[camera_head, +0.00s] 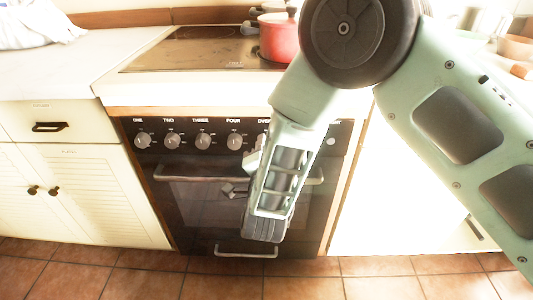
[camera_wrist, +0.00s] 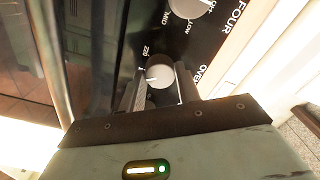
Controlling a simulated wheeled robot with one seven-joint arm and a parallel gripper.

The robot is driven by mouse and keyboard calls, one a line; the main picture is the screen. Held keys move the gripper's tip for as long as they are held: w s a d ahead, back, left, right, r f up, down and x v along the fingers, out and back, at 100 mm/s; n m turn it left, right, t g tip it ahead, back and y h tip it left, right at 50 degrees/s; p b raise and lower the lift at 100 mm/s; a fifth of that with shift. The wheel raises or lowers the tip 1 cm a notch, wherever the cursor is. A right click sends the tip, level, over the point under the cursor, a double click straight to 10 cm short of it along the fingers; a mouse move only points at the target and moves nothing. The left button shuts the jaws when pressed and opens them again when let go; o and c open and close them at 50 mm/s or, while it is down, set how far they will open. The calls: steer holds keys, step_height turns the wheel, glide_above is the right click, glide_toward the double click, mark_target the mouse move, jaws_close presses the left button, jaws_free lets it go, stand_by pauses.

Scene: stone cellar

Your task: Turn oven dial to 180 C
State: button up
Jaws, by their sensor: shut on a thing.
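The oven dial (camera_wrist: 157,76) is a round pale knob on the dark control panel, next to the word "OVEN" in the wrist view. My gripper (camera_wrist: 162,84) has one dark finger on each side of this dial and is shut on it. A white number is printed beside the dial, but I cannot read it surely. The dial's exact setting cannot be told. In the head view the oven (camera_head: 190,205) stands below the hob, and my arm hides the oven dial and most of the "OVEN" label.
Several hob dials, including the one marked FOUR (camera_head: 234,141), sit in a row left of my arm. The oven door handle (camera_head: 190,179) runs below them. A red pot (camera_head: 278,40) stands on the hob (camera_head: 195,50). White cabinets (camera_head: 85,190) flank the oven.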

stand_by(0.3)
steer(key=o, duration=1)
steer(key=shift+c, duration=0.2)
steer(key=shift+s, duration=0.1)
steer(key=s, duration=1.7)
steer(key=shift+s+a, duration=0.15)
steer(key=shift+a, duration=0.15)
